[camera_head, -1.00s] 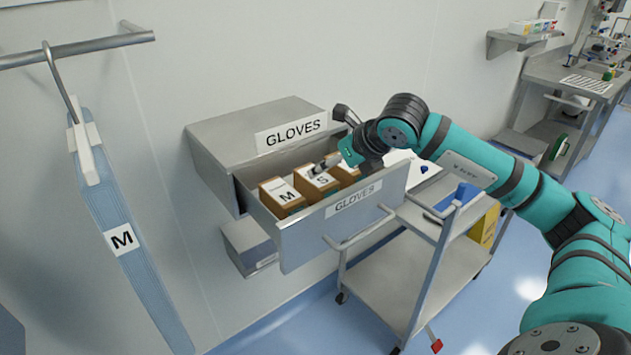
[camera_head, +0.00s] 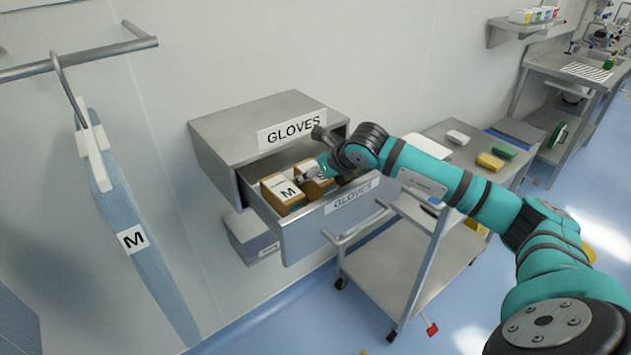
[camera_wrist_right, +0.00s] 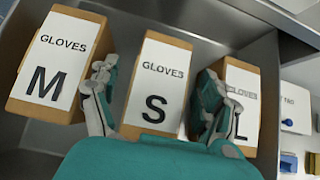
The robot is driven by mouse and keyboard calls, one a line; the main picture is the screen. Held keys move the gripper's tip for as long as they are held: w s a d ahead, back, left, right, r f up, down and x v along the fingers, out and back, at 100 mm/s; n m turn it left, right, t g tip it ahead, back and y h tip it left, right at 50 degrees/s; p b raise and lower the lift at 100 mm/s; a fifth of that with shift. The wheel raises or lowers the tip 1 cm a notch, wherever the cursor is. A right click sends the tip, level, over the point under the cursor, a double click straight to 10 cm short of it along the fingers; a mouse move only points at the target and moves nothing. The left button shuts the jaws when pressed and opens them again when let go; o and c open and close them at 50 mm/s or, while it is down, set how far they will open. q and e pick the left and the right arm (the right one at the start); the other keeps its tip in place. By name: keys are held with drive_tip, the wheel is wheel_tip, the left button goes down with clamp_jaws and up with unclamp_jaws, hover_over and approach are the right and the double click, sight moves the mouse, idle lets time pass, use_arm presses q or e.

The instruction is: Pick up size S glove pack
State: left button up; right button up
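The size S glove pack (camera_wrist_right: 160,85) is a brown box with a white label, in the middle of the open drawer in the right wrist view. In the head view this pack (camera_head: 312,180) is partly hidden by my right gripper. The fingers of my right gripper (camera_wrist_right: 153,98) are apart, one on each side of the S pack, in the gaps beside the M pack (camera_wrist_right: 58,68) and the L pack (camera_wrist_right: 240,110). I cannot tell whether they touch the S pack. In the head view my right gripper (camera_head: 318,169) reaches down into the drawer. My left gripper is not in view.
The drawer (camera_head: 325,228) is pulled out of a metal cabinet (camera_head: 262,112) on the wall. A metal cart (camera_head: 400,270) stands beside it. A blue garment pack labelled M (camera_head: 140,250) hangs from a rail at the left.

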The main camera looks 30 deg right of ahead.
drive_tip(key=c, duration=1.2)
